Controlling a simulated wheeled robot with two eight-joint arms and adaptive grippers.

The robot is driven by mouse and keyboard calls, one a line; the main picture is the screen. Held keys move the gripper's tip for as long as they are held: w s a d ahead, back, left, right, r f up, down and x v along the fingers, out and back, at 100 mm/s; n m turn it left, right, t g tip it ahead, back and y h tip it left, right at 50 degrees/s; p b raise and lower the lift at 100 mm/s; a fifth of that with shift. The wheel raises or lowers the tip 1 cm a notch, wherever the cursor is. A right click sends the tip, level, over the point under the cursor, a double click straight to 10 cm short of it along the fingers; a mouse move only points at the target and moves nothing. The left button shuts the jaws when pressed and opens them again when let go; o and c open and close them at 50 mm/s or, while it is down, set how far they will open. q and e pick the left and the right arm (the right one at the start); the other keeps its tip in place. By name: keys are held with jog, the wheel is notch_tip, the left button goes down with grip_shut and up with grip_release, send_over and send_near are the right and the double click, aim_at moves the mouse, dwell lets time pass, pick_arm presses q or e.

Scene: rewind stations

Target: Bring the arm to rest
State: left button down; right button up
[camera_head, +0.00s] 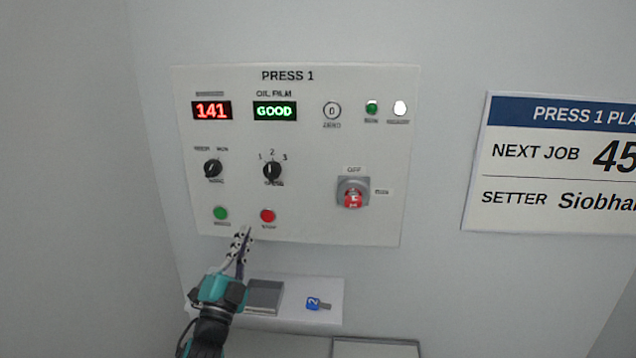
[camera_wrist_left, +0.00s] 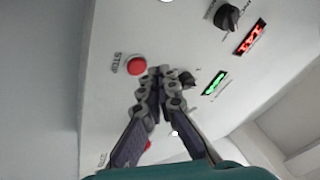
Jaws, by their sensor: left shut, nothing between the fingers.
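My left gripper (camera_head: 244,236) is in front of the lower edge of the PRESS 1 panel (camera_head: 310,215), just below and between the green button (camera_head: 220,213) and the red button (camera_head: 267,215). Its fingers are shut with nothing between them. In the left wrist view the shut fingertips (camera_wrist_left: 160,72) point at the panel, near a red button (camera_wrist_left: 136,65) marked STOP. I cannot tell whether the fingers touch the panel. My right gripper is in neither view.
A small shelf (camera_head: 325,288) below the panel holds a grey block (camera_head: 264,296) and a blue tag (camera_head: 313,303). The panel has two black knobs, a red-handled switch (camera_head: 353,197) and displays reading 141 and GOOD. A job sign (camera_head: 560,165) hangs at right.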

pick_arm(q)
jog(key=s+a+f+n+g+y, duration=0.1)
jog(key=s+f+n+g+y, duration=0.25)
jog(key=f+n+g, duration=0.2)
jog(key=s+a+f+n+g+y, duration=0.1)
jog(key=s+f+n+g+y, duration=0.1)
jog(key=s+f+n+g, duration=0.4)
jog(key=s+d+f+g+h, duration=0.1)
jog(key=s+d+f+g, duration=0.1)
jog(key=s+f, duration=0.4)
jog(key=s+d+f+n+g+h, duration=0.1)
jog(key=s+d+f+g, duration=0.2)
jog(key=s+f, duration=0.4)
jog(key=s, duration=0.3)
jog(key=shift+f, duration=0.3)
